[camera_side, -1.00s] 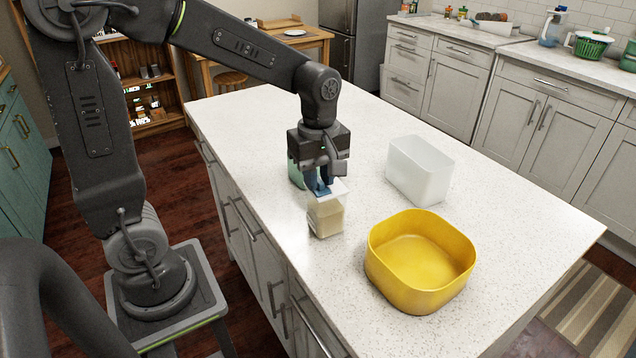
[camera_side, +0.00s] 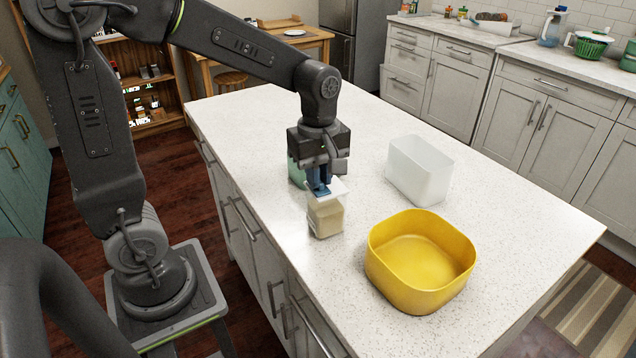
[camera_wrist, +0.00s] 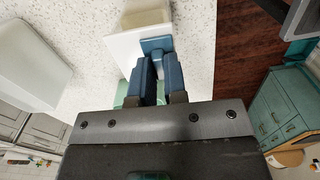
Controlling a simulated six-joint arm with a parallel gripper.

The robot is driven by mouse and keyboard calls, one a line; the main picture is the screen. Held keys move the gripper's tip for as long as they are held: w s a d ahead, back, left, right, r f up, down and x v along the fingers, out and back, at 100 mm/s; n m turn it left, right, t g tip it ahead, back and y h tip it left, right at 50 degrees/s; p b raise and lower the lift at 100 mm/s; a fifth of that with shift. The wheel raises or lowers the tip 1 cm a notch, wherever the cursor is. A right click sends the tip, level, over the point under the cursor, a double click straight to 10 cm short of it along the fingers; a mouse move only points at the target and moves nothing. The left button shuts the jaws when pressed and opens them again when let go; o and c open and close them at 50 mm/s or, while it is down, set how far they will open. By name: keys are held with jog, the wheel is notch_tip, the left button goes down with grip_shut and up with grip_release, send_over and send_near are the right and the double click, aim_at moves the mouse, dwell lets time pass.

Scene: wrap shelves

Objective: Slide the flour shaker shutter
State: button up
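The flour shaker (camera_side: 326,216) stands upright on the counter, a clear box with pale flour inside and a white lid (camera_side: 338,187). The blue shutter (camera_wrist: 154,44) lies on the white lid (camera_wrist: 122,42) in the wrist view. My gripper (camera_side: 320,187) points straight down at the lid, its fingertips at the blue shutter. In the wrist view my gripper's two blue fingers (camera_wrist: 158,62) stand close together with a narrow gap, at the shutter's near end. Whether they press on a part of the shutter is hidden.
A green container (camera_side: 295,174) stands just behind the shaker, partly hidden by my gripper. A yellow bowl (camera_side: 388,282) is at the front right and a white open bin (camera_side: 418,180) at the back right. The pale countertop (camera_side: 520,225) is clear farther right.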

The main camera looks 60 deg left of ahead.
aim_at(334, 183)
jog(key=shift+w+d, duration=0.2)
jog(key=shift+w, duration=1.5)
jog(key=o, duration=0.4)
notch_tip(334, 183, up, 7)
dwell(1.1)
jog(key=s+d+m+t, duration=0.2)
jog(key=s+m+t, duration=0.3)
jog(key=s+m, duration=1)
jog(key=shift+d+m+t, duration=0.15)
jog(key=shift+m+t, duration=0.15)
jog(key=shift+m, duration=0.6)
